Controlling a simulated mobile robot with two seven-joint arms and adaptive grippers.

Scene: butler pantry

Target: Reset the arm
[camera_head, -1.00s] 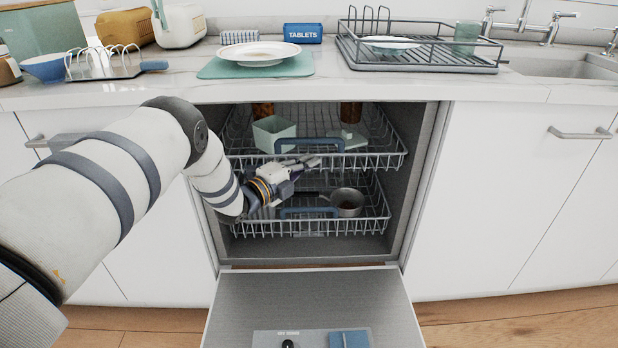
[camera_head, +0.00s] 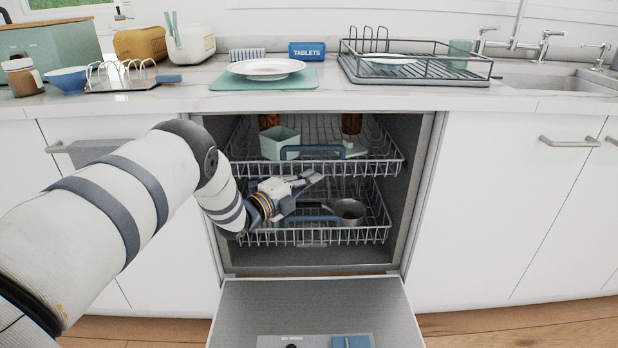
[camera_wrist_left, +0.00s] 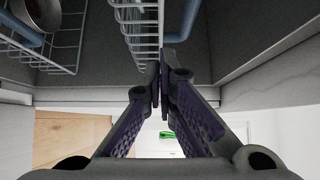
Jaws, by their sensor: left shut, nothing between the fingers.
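My left gripper (camera_head: 312,180) is in front of the open dishwasher, at the height between its upper and lower racks. Its fingers point to the right in the head view. In the left wrist view the two dark fingers (camera_wrist_left: 161,85) meet at their tips, with nothing held between them. My left arm comes in from the left and bends at the dishwasher's left side. My right gripper is in neither view.
The upper rack (camera_head: 375,168) holds a pale green square container (camera_head: 279,143). The lower rack (camera_head: 372,235) holds a metal pan (camera_head: 349,211). The dishwasher door (camera_head: 315,305) is folded down in front. A plate (camera_head: 266,69) and drying rack (camera_head: 420,70) stand on the counter above.

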